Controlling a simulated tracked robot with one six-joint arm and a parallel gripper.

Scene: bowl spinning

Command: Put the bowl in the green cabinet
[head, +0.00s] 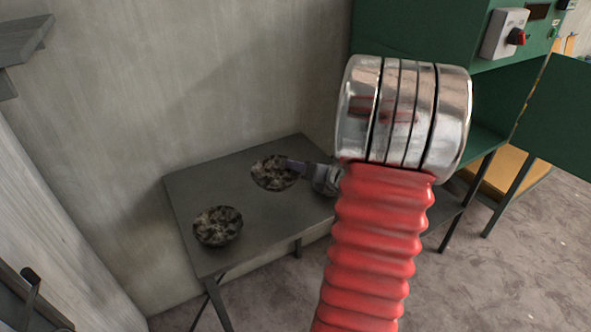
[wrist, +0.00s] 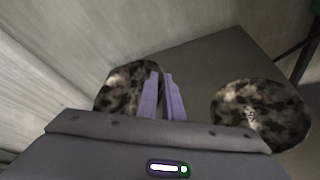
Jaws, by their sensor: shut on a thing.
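Two dark, mottled bowls show at the table (head: 185,187). My gripper (head: 293,165) reaches in from the right, its purple fingers at the right rim of the farther bowl (head: 270,174). In the wrist view the fingers (wrist: 163,88) are close together at the edge of that bowl (wrist: 115,82), shut on its rim. I cannot tell whether this bowl touches the tabletop. The other bowl (head: 217,227) stands apart, nearer the table's front left; it also shows in the wrist view (wrist: 260,112). The green cabinet (head: 415,32) stands at the right, partly hidden behind my arm.
The cabinet's green door (head: 560,110) stands open at the far right. A control box with a red knob (head: 504,34) is on the cabinet. A concrete wall (head: 200,80) stands right behind the table. Carpeted floor (head: 500,270) is clear at the lower right.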

